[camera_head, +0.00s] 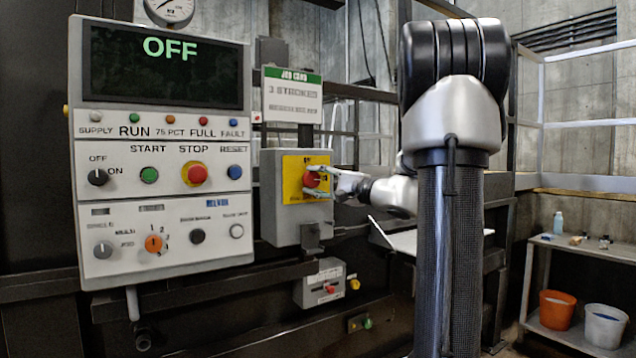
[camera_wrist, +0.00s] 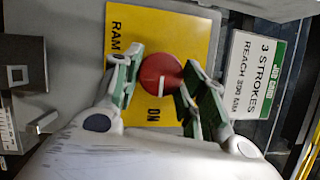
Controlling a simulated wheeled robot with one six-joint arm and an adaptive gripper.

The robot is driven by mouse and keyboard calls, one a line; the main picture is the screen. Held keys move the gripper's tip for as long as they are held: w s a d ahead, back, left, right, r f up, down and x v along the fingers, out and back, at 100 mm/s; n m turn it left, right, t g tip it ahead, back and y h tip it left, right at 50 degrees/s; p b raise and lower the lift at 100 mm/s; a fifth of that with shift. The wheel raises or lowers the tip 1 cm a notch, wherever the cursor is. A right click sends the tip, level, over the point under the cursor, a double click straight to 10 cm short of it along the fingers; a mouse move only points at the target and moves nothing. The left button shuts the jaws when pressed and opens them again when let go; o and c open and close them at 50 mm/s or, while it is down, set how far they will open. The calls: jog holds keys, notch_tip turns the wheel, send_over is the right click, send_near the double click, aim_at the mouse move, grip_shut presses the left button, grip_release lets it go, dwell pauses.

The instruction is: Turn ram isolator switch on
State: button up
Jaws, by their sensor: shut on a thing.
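The ram isolator switch is a round red knob (camera_head: 310,180) on a yellow plate (camera_head: 292,190) on the front of a grey box. It also shows in the wrist view (camera_wrist: 158,72), where the plate (camera_wrist: 190,32) reads RAM and ON. My gripper (camera_head: 318,182) has one finger on each side of the knob and is shut on it; it also shows in the wrist view (camera_wrist: 155,85). A pale mark on the knob points down in the wrist view, towards the ON lettering. The rest of the plate's lettering is hidden or too small to read.
The control panel (camera_head: 165,215) left of the switch box has a display (camera_head: 160,65) reading OFF. A job card (camera_head: 292,95) stands above the box. A small box (camera_head: 320,285) with a red button sits below. A shelf with buckets (camera_head: 604,325) is at right.

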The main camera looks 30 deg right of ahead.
jog(key=o, duration=1)
jog(key=v, duration=1.2)
